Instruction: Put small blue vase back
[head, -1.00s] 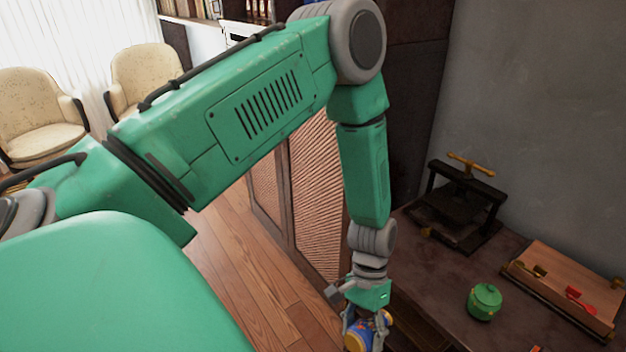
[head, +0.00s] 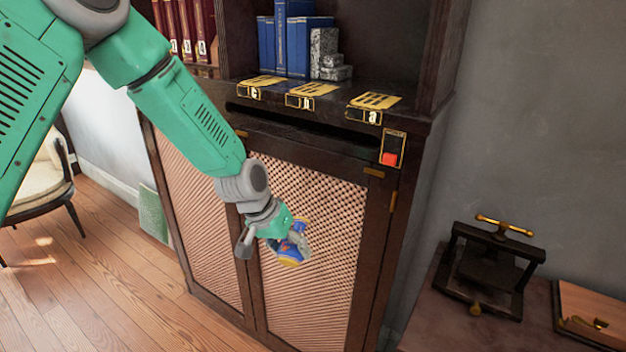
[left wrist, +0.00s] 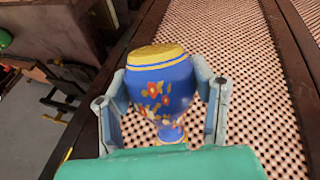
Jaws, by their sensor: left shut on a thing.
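The small blue vase (head: 290,250) has a yellow rim and red and orange flowers. My left gripper (head: 287,240) is shut on it and holds it in the air in front of the cabinet's lattice door. In the left wrist view the vase (left wrist: 160,85) sits between the two fingers of my left gripper (left wrist: 162,100), its wide yellow end pointing away from the palm. My right gripper is in neither view.
The dark cabinet (head: 412,190) has a ledge with lettered gold plates (head: 312,90) and a red switch (head: 391,158). Blue books (head: 290,40) and a grey stone block (head: 324,52) stand behind on the shelf. A black press (head: 487,270) stands on the table at right.

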